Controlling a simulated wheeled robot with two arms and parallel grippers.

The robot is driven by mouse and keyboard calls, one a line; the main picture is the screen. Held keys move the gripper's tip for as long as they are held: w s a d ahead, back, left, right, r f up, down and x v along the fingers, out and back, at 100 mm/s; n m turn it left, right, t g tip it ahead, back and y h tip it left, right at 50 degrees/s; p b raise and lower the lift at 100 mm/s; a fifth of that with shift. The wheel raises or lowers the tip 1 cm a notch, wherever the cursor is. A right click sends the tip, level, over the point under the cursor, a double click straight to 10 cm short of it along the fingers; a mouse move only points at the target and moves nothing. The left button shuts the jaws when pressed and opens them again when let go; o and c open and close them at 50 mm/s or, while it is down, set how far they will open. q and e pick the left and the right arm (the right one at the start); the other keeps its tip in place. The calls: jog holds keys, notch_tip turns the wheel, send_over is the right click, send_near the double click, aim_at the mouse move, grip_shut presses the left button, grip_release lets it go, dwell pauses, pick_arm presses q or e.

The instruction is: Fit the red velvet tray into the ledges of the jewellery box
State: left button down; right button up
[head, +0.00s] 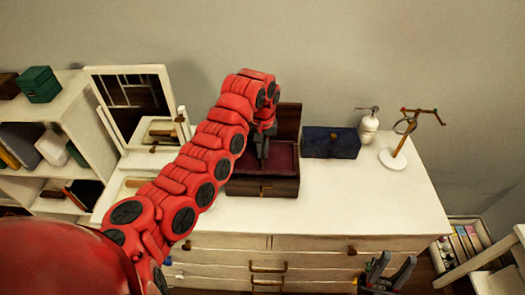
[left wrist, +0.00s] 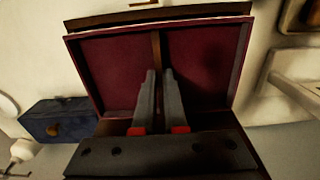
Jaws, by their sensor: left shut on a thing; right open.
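The jewellery box (head: 262,188) is dark brown wood and stands on the white dresser with its lid (head: 288,120) raised at the back. The red velvet tray (head: 283,165) shows at the box's top opening. In the left wrist view the tray (left wrist: 108,68) has a thin brown divider down its middle. My left gripper (head: 263,157) points down over the tray; its fingers (left wrist: 159,75) are shut on this divider. I cannot tell whether the tray rests on the ledges, which are hidden. My right gripper (head: 393,263) is open and empty, low in front of the dresser.
A navy box (head: 331,144) stands close to the right of the jewellery box. A white pump bottle (head: 368,127) and a jewellery stand (head: 398,157) are further right. A mirror (head: 130,105) stands at the left. The dresser top (head: 365,205) is clear at front right.

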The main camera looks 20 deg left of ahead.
pick_arm(q)
jog(key=shift+b, duration=0.35)
jog(key=shift+f, duration=0.1)
dwell(0.5)
jog(key=shift+b, duration=0.3)
jog(key=shift+f+b, duration=0.95)
jog(key=shift+f, duration=0.2)
jog(key=shift+r, duration=0.15)
jog(key=shift+r+p, duration=0.85)
dwell(1.2)
